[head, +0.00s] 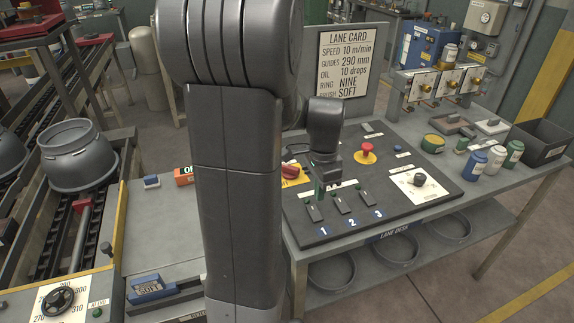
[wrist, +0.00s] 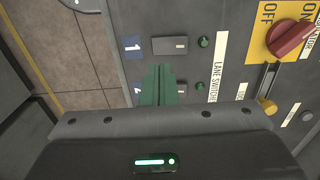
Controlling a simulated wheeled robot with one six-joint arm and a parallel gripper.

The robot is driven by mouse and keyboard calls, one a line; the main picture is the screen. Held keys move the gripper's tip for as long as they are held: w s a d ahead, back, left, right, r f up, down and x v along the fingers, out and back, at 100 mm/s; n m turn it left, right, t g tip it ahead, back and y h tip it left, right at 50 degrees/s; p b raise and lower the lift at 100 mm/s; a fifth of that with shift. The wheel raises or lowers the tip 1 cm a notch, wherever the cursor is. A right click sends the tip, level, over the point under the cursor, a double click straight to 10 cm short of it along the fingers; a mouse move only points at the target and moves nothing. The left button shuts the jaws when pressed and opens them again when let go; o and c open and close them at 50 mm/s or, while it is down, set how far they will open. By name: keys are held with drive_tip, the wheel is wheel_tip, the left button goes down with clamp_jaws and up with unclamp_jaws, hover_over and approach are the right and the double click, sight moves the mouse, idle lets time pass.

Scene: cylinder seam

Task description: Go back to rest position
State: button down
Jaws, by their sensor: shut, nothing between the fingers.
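My gripper (head: 319,190) is over the lane desk's dark control panel (head: 430,215), low above the row of numbered switches. In the wrist view its green fingers (wrist: 157,80) are together and hold nothing. They point toward the gap beside switch 1 (wrist: 170,45) and partly cover switch 2 (wrist: 168,88). I cannot tell whether the fingertips touch the panel. My arm stands across the middle of the head view and hides part of the desk's left side.
Near the gripper are a red rotary switch (wrist: 292,36) on a yellow plate and a red mushroom button (head: 367,149). A lane card (head: 343,62) stands behind. Bottles (head: 487,160) and a dark bin (head: 540,142) are at right. A conveyor with a large grey vessel (head: 75,155) is at left.

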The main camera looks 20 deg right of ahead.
sight(317, 217)
drive_tip(key=shift+f+b, duration=2.9)
drive_tip(key=shift+f, duration=0.6)
drive_tip(key=shift+r, duration=0.15)
